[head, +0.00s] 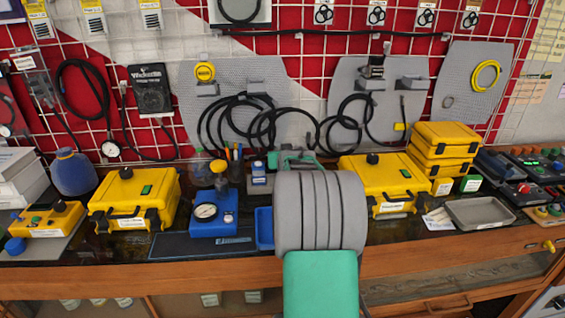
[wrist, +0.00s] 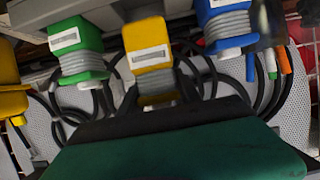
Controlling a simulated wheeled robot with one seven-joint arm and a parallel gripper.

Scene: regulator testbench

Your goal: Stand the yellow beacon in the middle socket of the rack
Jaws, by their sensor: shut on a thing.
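The yellow beacon (wrist: 148,33), with a white label and a grey ribbed section, is in the middle of the wrist view, which appears upside down. My gripper (wrist: 152,108) is shut on it, though its fingertips are not clearly seen. The beacon is between a green beacon (wrist: 72,33) and a blue beacon (wrist: 222,18). A grey rack surface (wrist: 50,10) shows behind the green one. I cannot tell whether the yellow beacon's base is in the middle socket. In the head view my arm hides the yellow beacon and most of the rack.
In the head view, yellow cases (head: 135,200) (head: 380,183) stand on both sides of my arm. A blue gauge box (head: 213,213) stands to the left, near a pen cup (head: 235,170). A grey tray (head: 480,212) lies to the right. Black cables (head: 240,115) hang on the wall behind.

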